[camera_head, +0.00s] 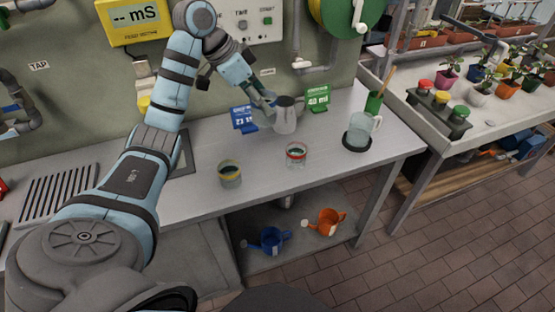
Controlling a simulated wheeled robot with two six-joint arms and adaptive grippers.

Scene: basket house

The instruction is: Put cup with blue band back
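My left arm reaches across the counter from the left. Its gripper (266,108) is by the back wall, between a blue sign (243,118) and a grey metal jug (287,118), close to the jug's left side. I cannot tell whether its fingers are open, shut or touching the jug. I see no blue band on a cup; a cup in that spot could be hidden by the gripper, sign or jug. A cup with a yellow band (230,175) and a clear cup with a red band (296,155) stand upright on the counter. My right gripper is not in view.
A green "40 ml" sign (317,98) stands right of the jug. A clear pitcher (359,133) stands on a dark round base at the right. The counter's front strip (270,185) is clear. Blue (270,240) and orange (327,222) watering cans sit on the shelf below.

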